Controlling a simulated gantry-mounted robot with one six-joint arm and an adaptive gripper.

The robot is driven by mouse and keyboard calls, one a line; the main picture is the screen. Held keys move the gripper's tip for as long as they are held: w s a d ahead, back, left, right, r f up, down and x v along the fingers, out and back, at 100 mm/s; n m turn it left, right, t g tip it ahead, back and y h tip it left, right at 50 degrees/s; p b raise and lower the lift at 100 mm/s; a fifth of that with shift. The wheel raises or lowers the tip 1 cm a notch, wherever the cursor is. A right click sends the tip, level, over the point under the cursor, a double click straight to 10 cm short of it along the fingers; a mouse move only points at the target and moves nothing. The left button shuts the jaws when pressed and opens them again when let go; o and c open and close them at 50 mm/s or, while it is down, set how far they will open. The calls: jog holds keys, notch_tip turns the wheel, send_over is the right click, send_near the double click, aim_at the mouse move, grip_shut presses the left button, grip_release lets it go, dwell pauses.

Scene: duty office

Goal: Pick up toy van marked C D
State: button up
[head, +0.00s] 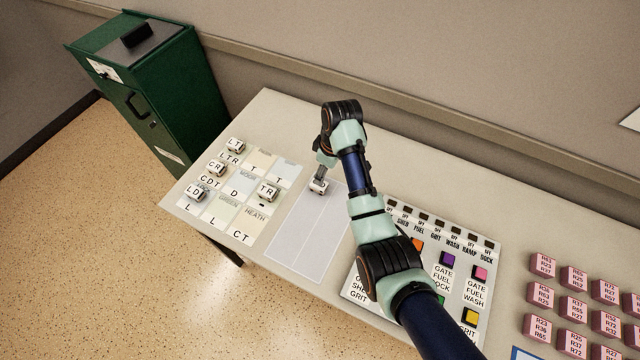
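A small white toy van (318,187) is at the top of the pale grey mat (305,235). Its marking cannot be read at this size, so I cannot tell if it says C D. My gripper (320,177) points down right at this van. The fingers are too small to tell whether they are open or closed on it, and I cannot tell whether the van rests on the mat. Other white vans stand on the lettered grid board (215,212): LT (236,145), one that seems to read CR (217,168), LD (195,192) and TR (267,190).
A panel with coloured buttons (475,290) lies right of the mat, partly hidden by my arm. Pink lettered blocks (574,278) stand in rows at the far right. A green cabinet (160,80) stands beyond the table's left end. The wall runs along the back.

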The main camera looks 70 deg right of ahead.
jog(key=f+b, duration=0.1)
jog(key=f, duration=0.1)
jog(key=w+f+b, duration=0.1)
jog(key=f, duration=0.2)
jog(key=f+b, duration=0.1)
jog(key=f, duration=0.2)
jog(key=shift+w+a, duration=0.35)
jog(key=shift+r, duration=0.15)
jog(key=c, duration=1.2)
